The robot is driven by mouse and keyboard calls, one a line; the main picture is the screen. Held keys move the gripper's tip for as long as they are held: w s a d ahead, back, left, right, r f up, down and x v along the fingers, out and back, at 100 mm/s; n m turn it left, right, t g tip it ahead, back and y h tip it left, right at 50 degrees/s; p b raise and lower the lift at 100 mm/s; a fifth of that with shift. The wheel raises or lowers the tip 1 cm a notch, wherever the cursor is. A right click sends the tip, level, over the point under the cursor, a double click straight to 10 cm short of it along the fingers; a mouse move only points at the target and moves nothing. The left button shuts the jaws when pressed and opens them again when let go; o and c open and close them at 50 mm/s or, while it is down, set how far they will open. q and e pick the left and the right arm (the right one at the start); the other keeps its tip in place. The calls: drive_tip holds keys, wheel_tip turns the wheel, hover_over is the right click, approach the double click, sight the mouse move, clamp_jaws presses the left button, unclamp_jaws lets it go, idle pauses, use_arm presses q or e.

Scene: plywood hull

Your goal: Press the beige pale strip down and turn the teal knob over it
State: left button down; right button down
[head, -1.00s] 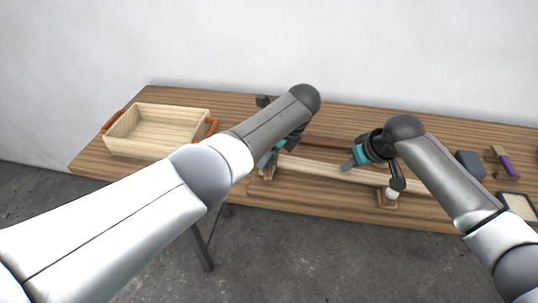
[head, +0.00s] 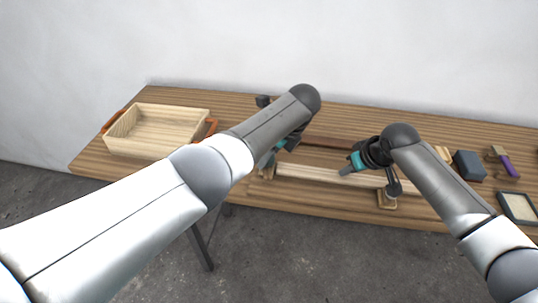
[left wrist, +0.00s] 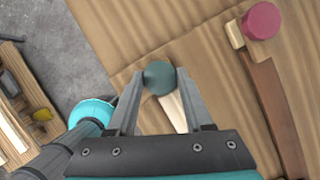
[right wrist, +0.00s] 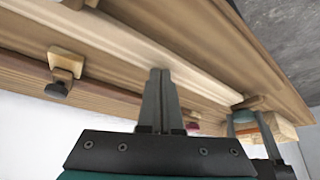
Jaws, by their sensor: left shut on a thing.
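The beige pale strip (head: 318,174) lies lengthwise along the front of the bench. It also shows in the left wrist view (left wrist: 174,112) and the right wrist view (right wrist: 145,50). The teal knob (left wrist: 159,76) is at one end of the strip, between the fingers of my left gripper (left wrist: 157,78), which is shut on it. My left arm hides most of that end in the head view. My right gripper (right wrist: 160,74) is shut and empty, its fingertips together at the strip; whether they touch it I cannot tell.
A darker brown strip (left wrist: 275,105) with a magenta knob (left wrist: 261,22) lies behind. A wooden box (head: 150,143) with orange handles stands at left. A dark block (head: 469,165), a purple-handled tool (head: 508,168) and a framed tray (head: 518,208) are at right.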

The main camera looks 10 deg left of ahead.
idle(0.6)
use_arm(q)
drive_tip(key=shift+c, duration=1.5)
unclamp_jaws()
drive_tip(key=shift+s+m+t, duration=0.1)
drive_tip(key=shift+m+t, duration=0.4)
drive_tip(key=shift+m, duration=1)
drive_tip(key=shift+a+m+t+h, duration=0.1)
drive_tip(key=shift+m+t+h, duration=0.4)
drive_tip(key=shift+m, duration=0.9)
